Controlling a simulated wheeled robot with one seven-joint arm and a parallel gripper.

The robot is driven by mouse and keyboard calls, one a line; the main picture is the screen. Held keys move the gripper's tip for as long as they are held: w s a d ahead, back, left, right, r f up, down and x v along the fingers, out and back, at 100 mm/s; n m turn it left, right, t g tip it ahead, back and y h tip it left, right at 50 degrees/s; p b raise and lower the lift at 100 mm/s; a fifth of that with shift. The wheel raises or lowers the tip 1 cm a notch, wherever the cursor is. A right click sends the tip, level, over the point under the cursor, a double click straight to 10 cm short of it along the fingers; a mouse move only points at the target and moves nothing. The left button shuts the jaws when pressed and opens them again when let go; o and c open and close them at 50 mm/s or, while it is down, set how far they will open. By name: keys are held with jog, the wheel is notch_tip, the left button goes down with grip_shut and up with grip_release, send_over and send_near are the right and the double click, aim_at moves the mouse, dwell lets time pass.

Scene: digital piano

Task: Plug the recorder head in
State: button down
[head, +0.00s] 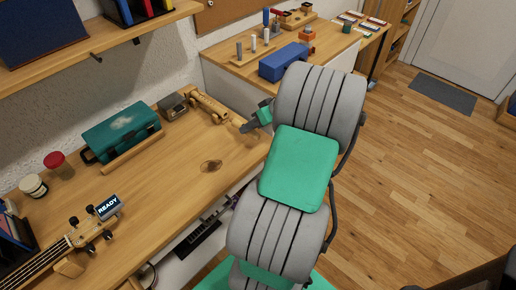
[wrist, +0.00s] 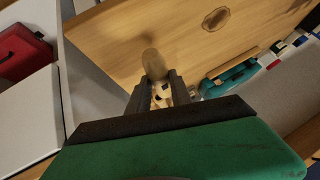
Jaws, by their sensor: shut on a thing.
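My gripper (head: 246,126) is over the back right of the wooden desk, its dark fingers pointing left. In the wrist view my gripper (wrist: 161,88) is shut on a tan, rounded wooden piece (wrist: 152,62), which looks like the recorder head. Its blurred round end sticks out past the fingertips, and the fingers hide part of it. In the head view a wooden piece with dark marks (head: 207,106) lies just left of my fingertips. I cannot tell whether it is the held piece. A long brown wooden rod (head: 132,154) lies in front of the green case.
The green case (head: 122,130) stands at the desk's back, with a grey box (head: 173,106) to its right. A stringed instrument (head: 62,245) and a READY display (head: 108,207) are at front left. The desk (head: 165,195) is clear around its dark knot. A second table (head: 235,52) stands behind.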

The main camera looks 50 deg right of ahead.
jog(key=shift+s+d+f+b, duration=0.3)
jog(key=shift+s+d+f, duration=0.7)
jog(key=shift+f, duration=0.15)
jog(key=shift+a+r, duration=0.1)
jog(key=shift+p, duration=0.3)
jog(key=shift+s+r+y+p, duration=0.15)
jog(key=shift+y+p, duration=0.15)
jog(key=shift+p, duration=0.25)
jog(key=shift+w+a, duration=0.1)
jog(key=shift+w, duration=2.7)
jog(key=shift+w, duration=1.65)
